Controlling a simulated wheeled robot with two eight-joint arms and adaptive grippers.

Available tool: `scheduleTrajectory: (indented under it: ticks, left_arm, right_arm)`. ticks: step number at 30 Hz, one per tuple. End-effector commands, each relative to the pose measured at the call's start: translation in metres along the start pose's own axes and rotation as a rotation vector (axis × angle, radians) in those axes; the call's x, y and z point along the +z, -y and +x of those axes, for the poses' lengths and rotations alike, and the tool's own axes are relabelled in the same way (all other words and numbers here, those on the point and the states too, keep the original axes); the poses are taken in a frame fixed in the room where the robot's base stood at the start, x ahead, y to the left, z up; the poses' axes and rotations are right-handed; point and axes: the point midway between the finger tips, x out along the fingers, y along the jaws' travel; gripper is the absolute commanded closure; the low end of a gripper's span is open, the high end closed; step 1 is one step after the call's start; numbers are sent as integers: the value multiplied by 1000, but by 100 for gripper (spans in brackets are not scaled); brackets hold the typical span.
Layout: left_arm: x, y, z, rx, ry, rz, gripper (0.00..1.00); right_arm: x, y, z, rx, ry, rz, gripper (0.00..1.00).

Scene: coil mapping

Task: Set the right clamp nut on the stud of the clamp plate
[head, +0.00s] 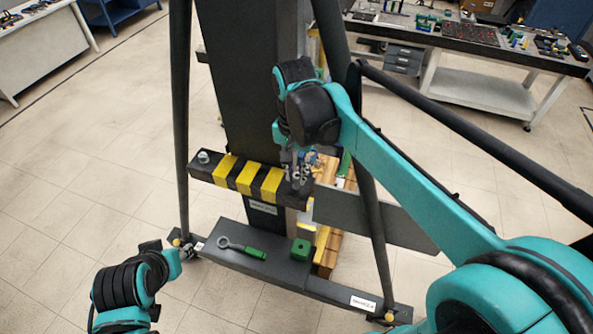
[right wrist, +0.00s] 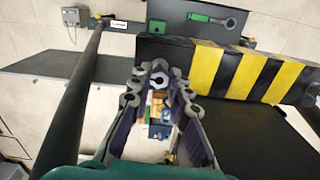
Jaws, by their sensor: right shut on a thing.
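The clamp plate (head: 222,170) is a dark bar with yellow and black stripes across the dark column. It also shows in the right wrist view (right wrist: 235,72). A pale nut on a stud (head: 203,157) stands at its left end. My right gripper (head: 297,172) is at the plate's right end. In the right wrist view its fingers (right wrist: 157,76) close around a small grey ring-like piece, the right clamp nut (right wrist: 158,80). The right stud is hidden, so I cannot tell whether the nut touches it.
A ring spanner with a green handle (head: 243,248) and a green block (head: 301,249) lie on the dark base (head: 258,268) below. Slanted dark poles (head: 181,120) flank the column. A workbench (head: 470,50) stands at the back right. Floor at left is clear.

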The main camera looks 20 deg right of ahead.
Motion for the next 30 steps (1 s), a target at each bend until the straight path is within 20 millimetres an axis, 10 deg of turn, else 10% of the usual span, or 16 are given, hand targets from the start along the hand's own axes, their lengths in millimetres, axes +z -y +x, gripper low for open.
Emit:
scheduleTrajectory:
  ticks: [14, 15, 17, 30]
  left_arm:
    - [0, 0, 0, 0, 0, 0, 60]
    - [0, 0, 0, 0, 0, 0, 60]
    - [0, 0, 0, 0, 0, 0, 60]
    - [0, 0, 0, 0, 0, 0, 60]
  right_arm:
    - [0, 1, 3, 1, 5, 367, 100]
    - [0, 1, 3, 1, 5, 367, 72]
    - [0, 1, 3, 1, 5, 366, 58]
    - [0, 2, -10, 0, 5, 365, 58]
